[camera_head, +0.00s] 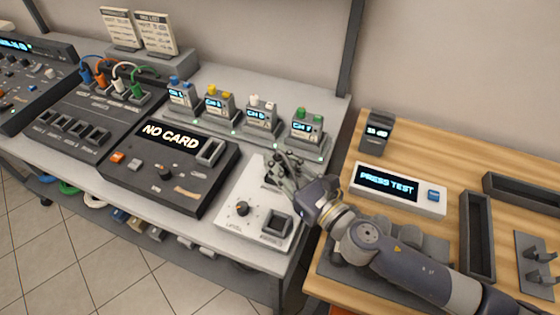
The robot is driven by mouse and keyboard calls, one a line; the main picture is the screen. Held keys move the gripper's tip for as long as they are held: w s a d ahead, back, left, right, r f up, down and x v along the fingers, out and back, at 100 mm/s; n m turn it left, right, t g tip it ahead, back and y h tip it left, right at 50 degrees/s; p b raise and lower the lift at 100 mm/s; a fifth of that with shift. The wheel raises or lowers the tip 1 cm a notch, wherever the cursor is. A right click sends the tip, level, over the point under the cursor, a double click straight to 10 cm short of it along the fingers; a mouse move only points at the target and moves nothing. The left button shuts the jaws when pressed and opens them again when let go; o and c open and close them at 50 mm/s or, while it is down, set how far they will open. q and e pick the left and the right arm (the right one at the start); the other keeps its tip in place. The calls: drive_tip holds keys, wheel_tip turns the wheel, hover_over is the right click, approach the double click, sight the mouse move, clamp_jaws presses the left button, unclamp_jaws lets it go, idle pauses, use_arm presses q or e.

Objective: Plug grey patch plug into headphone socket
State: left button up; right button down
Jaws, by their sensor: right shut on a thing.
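My right gripper (277,168) is above the back part of the pale panel (257,216), which has a dark knob and a dark square recess near its front. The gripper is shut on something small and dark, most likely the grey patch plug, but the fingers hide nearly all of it. I cannot make out the headphone socket; the gripper covers the panel's back area. I cannot tell whether the held thing touches the panel. My left gripper is not in view.
Left of the panel stands a black unit (165,170) reading NO CARD. Several small channel boxes (262,116) line the back. A patch bay (100,110) with coloured plugs is farther left. On the wooden table (445,150) is a PRESS TEST box (398,188).

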drive_tip(key=shift+f+b, duration=0.55)
drive_tip(key=shift+f, duration=0.1)
drive_tip(key=c, duration=1.7)
unclamp_jaws()
